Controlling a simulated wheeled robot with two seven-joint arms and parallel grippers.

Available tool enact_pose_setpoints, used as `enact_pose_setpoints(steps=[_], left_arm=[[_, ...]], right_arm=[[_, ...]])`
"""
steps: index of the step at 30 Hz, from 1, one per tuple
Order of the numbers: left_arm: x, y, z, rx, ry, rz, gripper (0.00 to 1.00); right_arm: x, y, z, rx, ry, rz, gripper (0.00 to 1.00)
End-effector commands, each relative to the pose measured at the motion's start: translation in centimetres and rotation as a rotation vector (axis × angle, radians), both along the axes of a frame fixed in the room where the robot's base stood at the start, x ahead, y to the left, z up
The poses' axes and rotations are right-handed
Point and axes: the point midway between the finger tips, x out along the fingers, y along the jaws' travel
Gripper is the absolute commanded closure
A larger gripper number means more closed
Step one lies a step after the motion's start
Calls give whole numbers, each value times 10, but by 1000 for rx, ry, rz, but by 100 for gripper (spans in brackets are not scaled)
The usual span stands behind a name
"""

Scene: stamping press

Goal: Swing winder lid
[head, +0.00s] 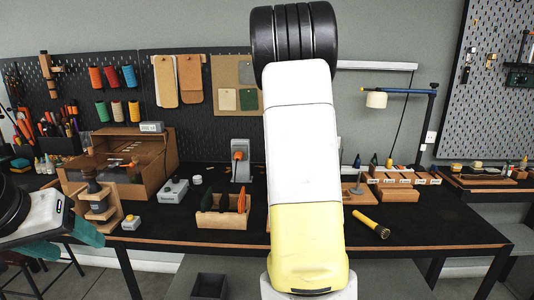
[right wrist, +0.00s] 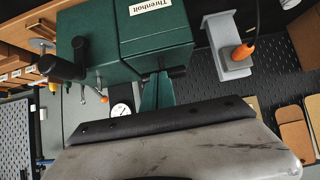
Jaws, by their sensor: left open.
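No part clearly reads as the winder lid. A brown wooden case (head: 160,165) with a slanted top stands on the left of the black bench; I cannot tell if it is the winder. My left gripper (head: 68,243) is open, with teal fingers, at the lower left in front of the bench, apart from the case. A dark green machine (right wrist: 155,35) with a white name label fills the top of the right wrist view. My white and yellow arm hides the middle of the bench in the head view.
A wooden tray (head: 222,219), a small grey box (head: 173,190), a black-handled tool on a wooden stand (head: 95,198) and a yellow flashlight (head: 371,224) are on the bench. A desk lamp (head: 376,99) stands at the right.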

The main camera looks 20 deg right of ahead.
Motion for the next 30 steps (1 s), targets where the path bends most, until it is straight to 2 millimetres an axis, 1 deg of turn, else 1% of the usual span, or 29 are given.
enact_pose_setpoints(steps=[1,5,7,14,24,30], left_arm=[[0,0,0,0,0,0,41],[0,0,0,0,0,0,41],[0,0,0,0,0,0,41],[0,0,0,0,0,0,41],[0,0,0,0,0,0,41],[0,0,0,0,0,0,41]], right_arm=[[2,1,13,0,-14,2,100],[7,4,44,-2,-40,2,100],[1,9,35,-4,-32,7,100],[-19,18,24,-3,-36,7,100],[-56,35,-1,-3,-40,4,100],[-68,40,-8,-4,-41,3,100]])
